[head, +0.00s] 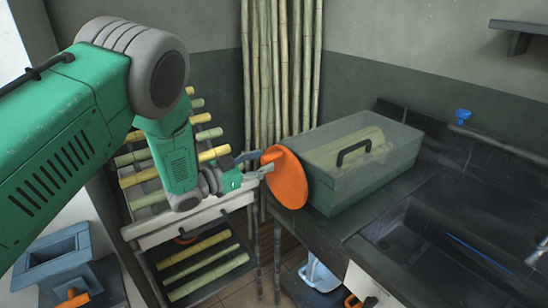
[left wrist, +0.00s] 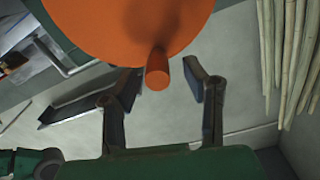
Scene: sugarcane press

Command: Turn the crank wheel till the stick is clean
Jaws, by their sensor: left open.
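The orange crank wheel (head: 286,178) is on the left end of the green press (head: 345,185), which stands on the dark counter. My left gripper (head: 258,165) is at the wheel's left side, with its fingers toward the wheel. In the left wrist view the wheel (left wrist: 115,28) fills the top, and its orange handle peg (left wrist: 157,72) sticks out between the two fingers. The fingers are open, with a gap on each side of the peg. A pale yellow-green form (head: 350,148) shows through the press's clear cover; I cannot tell if it is the stick. My right gripper is not in view.
A rack of cane pieces (head: 207,268) stands beneath and behind my left arm. Tall canes (head: 283,70) lean in the corner behind the wheel. A sink (head: 425,235) lies right of the press. A blue container (head: 55,250) is at the lower left.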

